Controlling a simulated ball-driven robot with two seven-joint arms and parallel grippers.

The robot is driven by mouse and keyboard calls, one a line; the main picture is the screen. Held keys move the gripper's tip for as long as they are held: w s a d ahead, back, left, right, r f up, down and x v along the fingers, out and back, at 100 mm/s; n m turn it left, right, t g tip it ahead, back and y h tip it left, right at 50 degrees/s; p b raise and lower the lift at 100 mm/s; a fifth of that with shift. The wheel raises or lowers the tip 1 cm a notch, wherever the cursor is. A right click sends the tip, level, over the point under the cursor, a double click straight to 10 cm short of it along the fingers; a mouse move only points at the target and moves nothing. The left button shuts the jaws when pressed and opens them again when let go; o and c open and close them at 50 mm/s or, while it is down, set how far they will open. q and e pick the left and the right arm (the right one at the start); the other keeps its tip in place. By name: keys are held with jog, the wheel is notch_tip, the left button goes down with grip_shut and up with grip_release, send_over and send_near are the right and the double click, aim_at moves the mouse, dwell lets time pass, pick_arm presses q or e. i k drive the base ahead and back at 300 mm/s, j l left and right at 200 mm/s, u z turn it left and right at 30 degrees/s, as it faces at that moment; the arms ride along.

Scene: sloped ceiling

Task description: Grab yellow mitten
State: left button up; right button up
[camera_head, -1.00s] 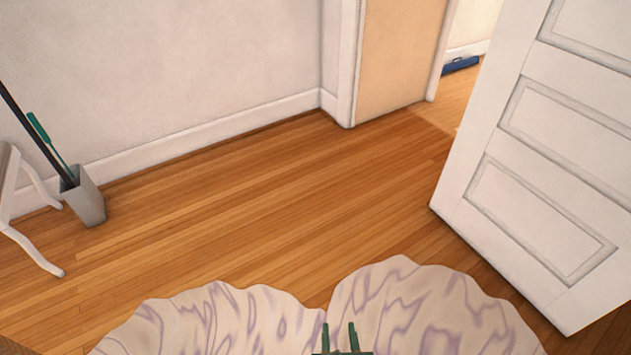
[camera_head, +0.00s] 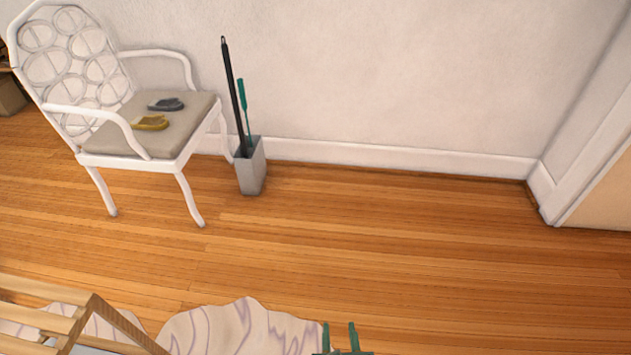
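A yellow mitten (camera_head: 150,123) lies on the grey-beige seat cushion (camera_head: 187,128) of a white armchair (camera_head: 40,60) at the upper left. A dark grey mitten (camera_head: 166,104) lies just behind it on the same cushion.
A grey bin (camera_head: 250,168) holding a black stick and a green stick stands right of the chair by the wall. A wooden slatted piece (camera_head: 60,315) is at the lower left, beside a wavy-edged patterned rug (camera_head: 240,325). The wooden floor (camera_head: 370,240) is clear in the middle.

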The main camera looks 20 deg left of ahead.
aim_at(155, 121)
jog(key=i+j+u, duration=0.1)
jog(key=i+u, duration=0.15)
jog(key=i, duration=0.55)
jog(key=i+u, duration=0.3)
jog(key=i, duration=0.5)
jog(key=i+u, duration=0.4)
jog(key=i, duration=0.15)
jog(key=i+l+u, duration=0.4)
jog(key=i, duration=0.15)
jog(key=i+u, duration=0.75)
jog(key=u, duration=0.2)
jog(key=i+l+u, duration=0.25)
jog(key=u, duration=0.2)
jog(key=i, duration=0.1)
